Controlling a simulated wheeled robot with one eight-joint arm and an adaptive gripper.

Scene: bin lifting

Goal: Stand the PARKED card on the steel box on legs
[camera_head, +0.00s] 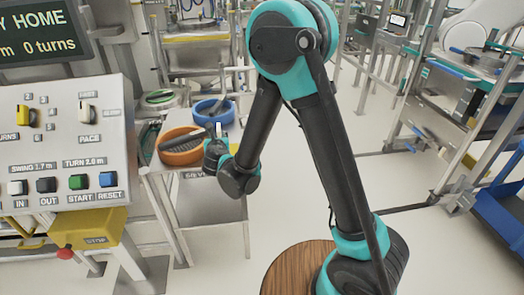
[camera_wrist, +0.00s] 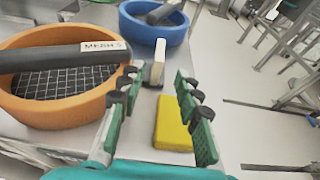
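In the wrist view my gripper (camera_wrist: 157,82) is open, its two green-padded fingers apart. A yellow block (camera_wrist: 173,124) lies on the grey bench top (camera_wrist: 75,150) between the fingers in the picture. A pale upright piece (camera_wrist: 157,62) stands just beyond the fingertips; no lettering is readable on either, so I cannot tell which is the PARKED card. In the head view my gripper (camera_head: 217,150) is over the bench beside the tubs. A grey control box (camera_head: 68,150) with buttons stands at the left; I cannot tell whether it is the steel box on legs.
An orange tub (camera_head: 182,147) with a dark bar across it and a blue tub (camera_head: 213,111) stand on the bench; the orange tub (camera_wrist: 60,112) is close to the left finger. A yellow stop box (camera_head: 90,228) hangs below the control box. Open floor (camera_head: 430,245) lies to the right.

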